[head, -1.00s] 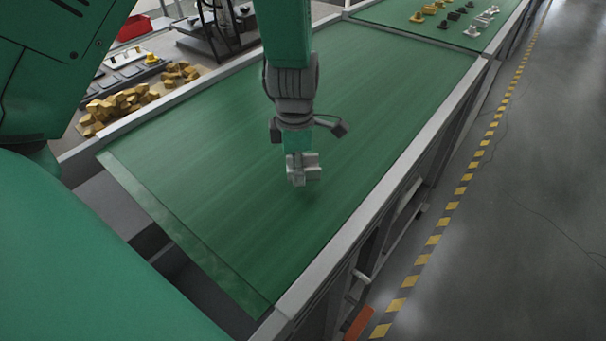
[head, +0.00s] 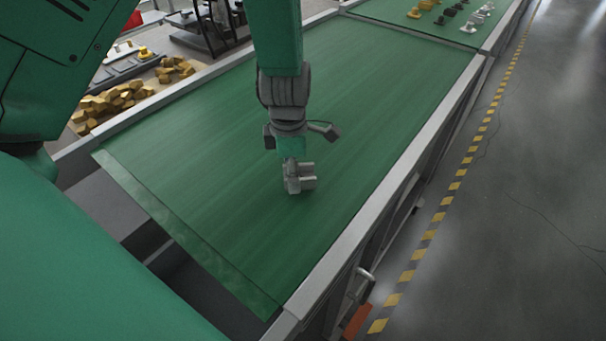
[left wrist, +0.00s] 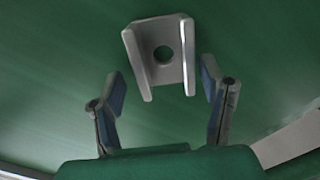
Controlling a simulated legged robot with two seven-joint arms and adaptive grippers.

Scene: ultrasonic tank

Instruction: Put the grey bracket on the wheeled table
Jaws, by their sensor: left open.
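The grey bracket (head: 300,180), a U-shaped piece with a round hole in its base, rests on the green belt surface (head: 210,165). In the left wrist view the bracket (left wrist: 160,55) lies just beyond my fingertips, its two walls facing me. My left gripper (head: 298,138) hangs from the top of the head view, directly above and behind the bracket. Its fingers are spread wide and empty in the left wrist view (left wrist: 165,92), one on each side of the bracket's line. No wheeled table can be made out. My right gripper is not visible.
A pale metal rail (head: 400,175) edges the belt on the right, with a yellow-black floor stripe (head: 440,215) beyond. Yellow blocks (head: 115,103) lie on a bench at left. Small parts (head: 450,15) stand on another green surface at the back. The belt around the bracket is clear.

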